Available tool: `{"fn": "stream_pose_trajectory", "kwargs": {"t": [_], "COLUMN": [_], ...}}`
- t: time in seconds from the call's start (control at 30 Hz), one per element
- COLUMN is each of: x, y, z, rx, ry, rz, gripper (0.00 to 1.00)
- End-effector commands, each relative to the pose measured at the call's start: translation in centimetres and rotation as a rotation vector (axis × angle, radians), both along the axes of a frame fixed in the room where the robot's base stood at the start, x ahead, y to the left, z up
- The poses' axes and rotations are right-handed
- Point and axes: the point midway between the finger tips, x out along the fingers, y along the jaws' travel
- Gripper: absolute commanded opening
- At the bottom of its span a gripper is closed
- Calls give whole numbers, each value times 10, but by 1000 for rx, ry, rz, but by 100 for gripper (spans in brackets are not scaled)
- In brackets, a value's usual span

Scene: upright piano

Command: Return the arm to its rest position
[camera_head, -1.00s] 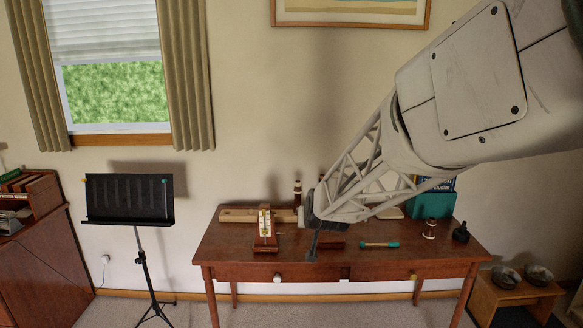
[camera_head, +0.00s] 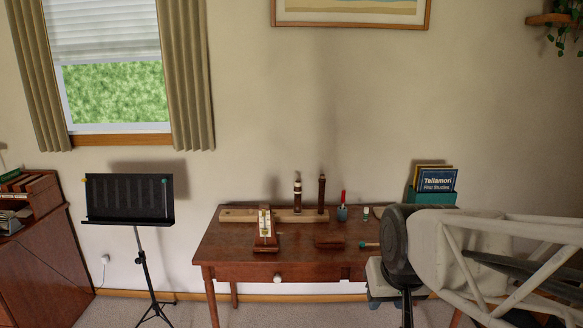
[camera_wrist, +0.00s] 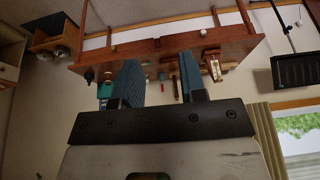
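My gripper (camera_head: 392,303) hangs in front of the right part of the desk in the head view, with the arm coming in from the right edge. In the wrist view its two blue-grey fingers (camera_wrist: 157,82) stand apart with nothing held between them. The wooden desk (camera_head: 228,246) lies beyond the fingers and also shows upside down in the wrist view (camera_wrist: 240,45). My wrist and arm hide the desk's right end in the head view.
On the desk are a metronome (camera_head: 265,230), upright wooden pieces (camera_head: 322,195), a reddish-brown block (camera_head: 329,242) and a green box of books (camera_head: 433,197). A music stand (camera_head: 130,200) stands left of the desk.

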Motion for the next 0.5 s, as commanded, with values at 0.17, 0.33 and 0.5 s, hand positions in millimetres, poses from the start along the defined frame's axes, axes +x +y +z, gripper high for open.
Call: {"fn": "stream_pose_trajectory", "kwargs": {"t": [0.17,0.33,0.5], "x": [-54,-82,-91], "y": [-12,-18,-19], "z": [-4,-7,-9], "rx": [-18,-31,-34], "ry": [77,123,138], "rz": [-24,-37,-40], "gripper": [38,38,38]}}
